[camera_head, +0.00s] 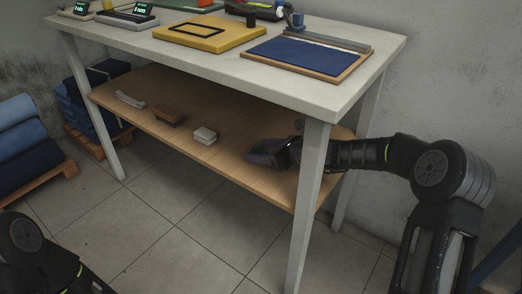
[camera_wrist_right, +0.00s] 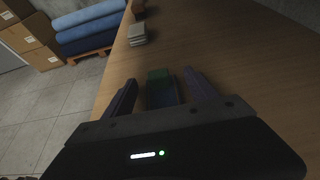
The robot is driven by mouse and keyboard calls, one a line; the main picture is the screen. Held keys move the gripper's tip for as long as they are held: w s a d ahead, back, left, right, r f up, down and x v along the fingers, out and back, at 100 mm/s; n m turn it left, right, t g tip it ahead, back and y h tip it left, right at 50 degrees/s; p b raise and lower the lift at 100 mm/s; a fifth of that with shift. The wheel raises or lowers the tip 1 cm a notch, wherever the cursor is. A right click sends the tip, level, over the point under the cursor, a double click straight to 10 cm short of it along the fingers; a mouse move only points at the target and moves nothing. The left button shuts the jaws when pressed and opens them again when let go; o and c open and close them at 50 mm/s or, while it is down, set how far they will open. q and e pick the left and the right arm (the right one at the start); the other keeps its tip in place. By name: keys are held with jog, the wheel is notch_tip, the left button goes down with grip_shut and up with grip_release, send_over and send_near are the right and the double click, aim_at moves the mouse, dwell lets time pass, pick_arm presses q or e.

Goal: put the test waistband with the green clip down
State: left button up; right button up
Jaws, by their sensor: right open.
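The test waistband with the green clip (camera_wrist_right: 161,88) lies on the wooden lower shelf (camera_head: 232,150) at its right part. In the right wrist view it shows as a dark blue band with a green end, between the fingers of my right gripper (camera_wrist_right: 160,95). The fingers are open, with a gap on each side of the band. In the head view my right gripper (camera_head: 268,154) reaches in under the table top from the right, low over the shelf, and mostly hides the band. My left arm shows at the lower left, but its gripper is out of the picture.
On the shelf are a white block (camera_head: 205,136), a brown block (camera_head: 168,117) and a pale curved piece (camera_head: 130,99). The table top (camera_head: 330,96) lies above, with a front leg (camera_head: 308,200) near my right arm.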

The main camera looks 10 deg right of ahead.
jog(key=shift+s+d+r, duration=0.1)
jog(key=shift+r, duration=0.1)
jog(key=p+v, duration=0.3)
jog(key=v, duration=0.8)
jog(key=shift+s+d, duration=0.2)
jog(key=shift+s, duration=0.15)
jog(key=shift+r, duration=0.1)
